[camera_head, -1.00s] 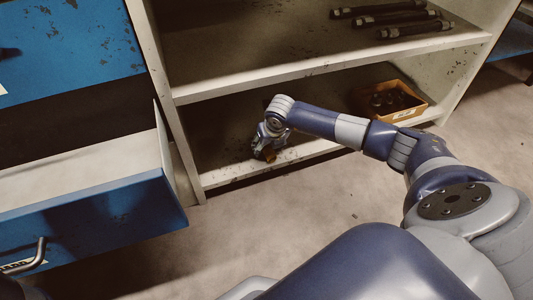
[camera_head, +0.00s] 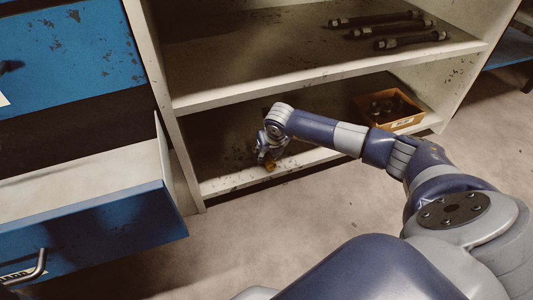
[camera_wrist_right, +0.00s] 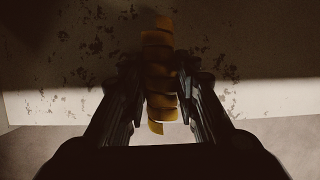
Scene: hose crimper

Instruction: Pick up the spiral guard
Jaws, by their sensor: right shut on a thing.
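The spiral guard (camera_wrist_right: 158,75) is a yellow-orange coiled sleeve. In the right wrist view it lies between the two dark fingers of my right gripper (camera_wrist_right: 160,88), which is shut on it. In the head view my right gripper (camera_head: 268,160) is at the front left of the lower shelf, and a small bit of the spiral guard (camera_head: 270,167) shows beneath it. The rest of the guard is hidden by the gripper there. I cannot tell whether the guard still touches the shelf. My left gripper is not in view.
The pale shelf unit (camera_head: 290,88) has several dark hoses (camera_head: 385,30) on its upper shelf. An orange-brown bin (camera_head: 405,123) with dark parts stands right on the lower shelf. An open blue drawer (camera_head: 100,240) juts out at the left. The floor in front is clear.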

